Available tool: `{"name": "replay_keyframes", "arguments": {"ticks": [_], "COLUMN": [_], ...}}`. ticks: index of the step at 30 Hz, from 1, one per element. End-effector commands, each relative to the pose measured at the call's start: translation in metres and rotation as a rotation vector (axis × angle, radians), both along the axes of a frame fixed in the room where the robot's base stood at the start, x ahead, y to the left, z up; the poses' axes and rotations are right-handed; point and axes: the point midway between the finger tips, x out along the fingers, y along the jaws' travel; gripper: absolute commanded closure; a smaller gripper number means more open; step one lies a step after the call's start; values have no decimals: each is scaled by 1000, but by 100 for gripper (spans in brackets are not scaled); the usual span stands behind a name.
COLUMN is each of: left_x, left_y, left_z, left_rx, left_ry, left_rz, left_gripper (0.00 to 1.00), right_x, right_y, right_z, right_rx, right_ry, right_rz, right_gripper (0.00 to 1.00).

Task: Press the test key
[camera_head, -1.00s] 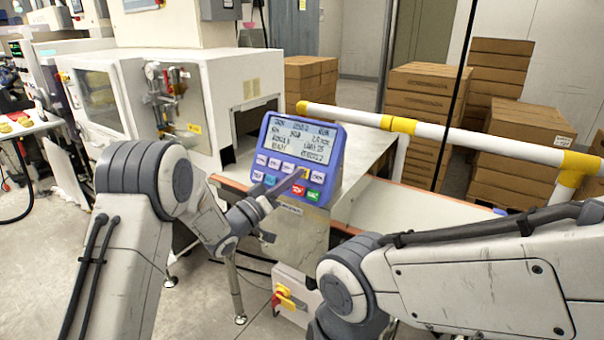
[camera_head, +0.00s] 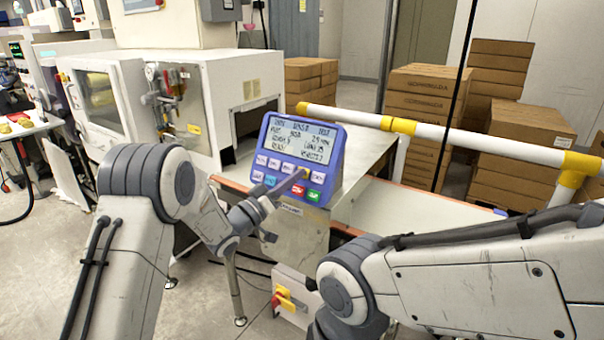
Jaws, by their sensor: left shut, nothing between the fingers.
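The blue control panel (camera_head: 330,190) stands tilted at the centre, with a lit text screen (camera_head: 298,142) above two rows of keys. Its keys are mostly white, with a red key (camera_head: 298,190) and a green key (camera_head: 314,195) in the lower row. A yellowish key (camera_head: 307,172) in the upper row is partly covered by my left gripper (camera_head: 301,174). That gripper is shut and empty, its tips at this key; I cannot tell whether they touch it. Key labels are too small to read surely. My right arm shows at the lower right, its gripper out of view.
A white and yellow rail (camera_head: 470,138) runs behind the belt (camera_head: 410,212) to the right. A white machine housing (camera_head: 225,85) stands behind the panel. Stacked cartons (camera_head: 430,100) are at the back. A red and yellow switch (camera_head: 283,298) sits below the panel.

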Motion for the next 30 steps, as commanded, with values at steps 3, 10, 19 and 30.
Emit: {"name": "replay_keyframes", "arguments": {"ticks": [3, 10, 19, 30], "left_x": [-3, -11, -12, -36], "left_y": [3, 8, 9, 26], "left_z": [3, 7, 8, 24], "left_rx": [1, 1, 0, 1], "left_ry": [-1, 0, 0, 0], "left_rz": [0, 0, 0, 1], "left_gripper": [100, 100, 100, 100], "right_x": [0, 0, 0, 0], "right_y": [0, 0, 0, 0], "right_z": [1, 2, 3, 10], "right_rx": [0, 0, 0, 0], "right_ry": [0, 0, 0, 0], "right_rz": [0, 0, 0, 0], "right_gripper": [50, 50, 50, 50]}}
